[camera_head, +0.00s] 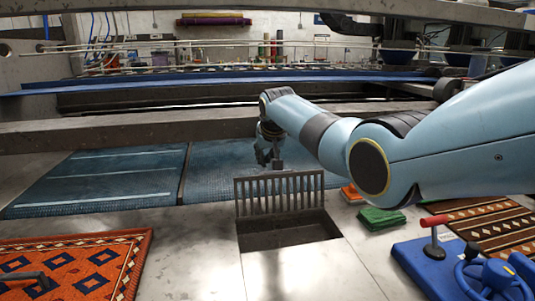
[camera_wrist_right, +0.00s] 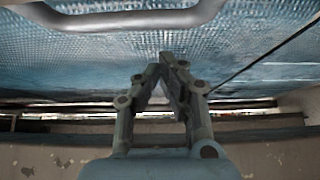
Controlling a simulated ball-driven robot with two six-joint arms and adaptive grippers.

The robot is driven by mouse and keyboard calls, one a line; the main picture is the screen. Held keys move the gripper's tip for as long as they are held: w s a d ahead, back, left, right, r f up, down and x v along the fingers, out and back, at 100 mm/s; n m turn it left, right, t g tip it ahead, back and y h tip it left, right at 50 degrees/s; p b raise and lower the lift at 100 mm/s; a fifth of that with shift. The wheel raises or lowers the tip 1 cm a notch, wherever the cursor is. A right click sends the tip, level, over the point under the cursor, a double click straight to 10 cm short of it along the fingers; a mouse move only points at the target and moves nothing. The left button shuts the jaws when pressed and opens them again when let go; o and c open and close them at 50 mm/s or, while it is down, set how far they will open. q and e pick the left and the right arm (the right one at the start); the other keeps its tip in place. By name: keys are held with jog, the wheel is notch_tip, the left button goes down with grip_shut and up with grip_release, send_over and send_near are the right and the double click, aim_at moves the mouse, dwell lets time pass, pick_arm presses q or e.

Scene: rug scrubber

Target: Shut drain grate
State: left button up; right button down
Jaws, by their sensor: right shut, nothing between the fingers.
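The drain grate (camera_head: 281,192) is a dark grey barred panel in the middle of the head view. It stands raised, nearly upright, at the far edge of its drain opening (camera_head: 290,231), which lies uncovered in the pale floor. My right gripper (camera_head: 272,158) is just behind and above the grate's top edge; whether it touches cannot be told. In the right wrist view its fingers (camera_wrist_right: 166,62) are shut with nothing between them. A grey bent bar (camera_wrist_right: 130,20) crosses the top of that view; I cannot tell whether it belongs to the grate. My left gripper is out of view.
Blue mats (camera_head: 110,178) lie behind the grate, before a long grey beam (camera_head: 130,132). A green cloth stack (camera_head: 381,217) is right of the opening. A blue unit with a red-handled lever (camera_head: 434,236) stands front right. A patterned orange rug (camera_head: 75,265) lies front left.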

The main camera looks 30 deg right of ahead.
jog(key=shift+s+a+p, duration=0.25)
jog(key=shift+s+p, duration=0.5)
jog(key=shift+s, duration=0.25)
jog(key=shift+s+a+p, duration=0.2)
jog(key=shift+s+p, duration=0.5)
jog(key=shift+s, duration=0.25)
jog(key=shift+s+a+r+t+p, duration=0.15)
jog(key=shift+s+r+t+p, duration=0.1)
jog(key=shift+s+t+p, duration=0.25)
